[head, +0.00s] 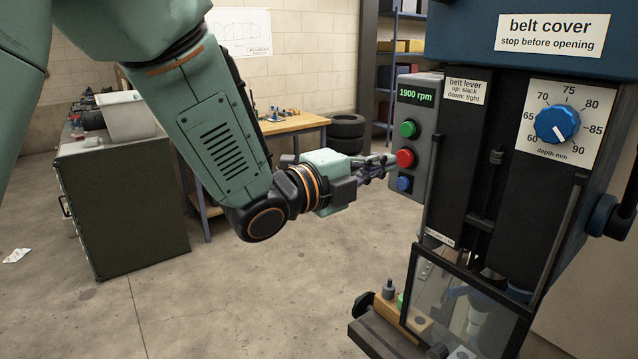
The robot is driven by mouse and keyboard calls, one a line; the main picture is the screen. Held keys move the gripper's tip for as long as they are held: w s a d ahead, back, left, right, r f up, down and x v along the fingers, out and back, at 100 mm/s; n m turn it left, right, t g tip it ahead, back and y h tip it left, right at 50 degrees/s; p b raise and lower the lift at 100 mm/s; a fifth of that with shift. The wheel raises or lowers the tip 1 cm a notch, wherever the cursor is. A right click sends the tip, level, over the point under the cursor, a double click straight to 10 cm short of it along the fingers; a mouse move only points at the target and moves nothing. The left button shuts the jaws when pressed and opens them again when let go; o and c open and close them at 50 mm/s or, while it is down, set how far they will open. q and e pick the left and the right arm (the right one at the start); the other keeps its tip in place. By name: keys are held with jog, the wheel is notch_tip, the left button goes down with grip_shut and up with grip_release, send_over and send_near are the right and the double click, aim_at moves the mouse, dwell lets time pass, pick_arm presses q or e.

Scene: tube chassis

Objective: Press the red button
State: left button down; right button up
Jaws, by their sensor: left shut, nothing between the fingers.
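The red button (405,158) sits on the grey control box (425,112) on the left side of the drill press, between a green button (408,128) above and a blue button (404,184) below. A display (416,94) at the top of the box reads 1900 rpm. My left gripper (391,160) is shut and empty, its fingertips pointing right at the red button. The tips look very near the button's left edge; I cannot tell whether they touch it. My right gripper is out of view.
The belt lever slot (456,150) and blue depth dial (557,122) are right of the box. Below is a clear guard (465,305) over the drill's work area. A wooden table (297,123) and a dark green cabinet (125,205) stand behind. The floor in front is mostly clear.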

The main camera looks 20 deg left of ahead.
pick_arm(q)
jog(key=shift+s+a+f, duration=0.1)
jog(key=b+v, duration=0.2)
jog(key=v, duration=0.8)
jog(key=shift+s, duration=0.2)
jog(key=shift+w, duration=0.15)
jog(key=shift+a, duration=0.15)
dwell(0.3)
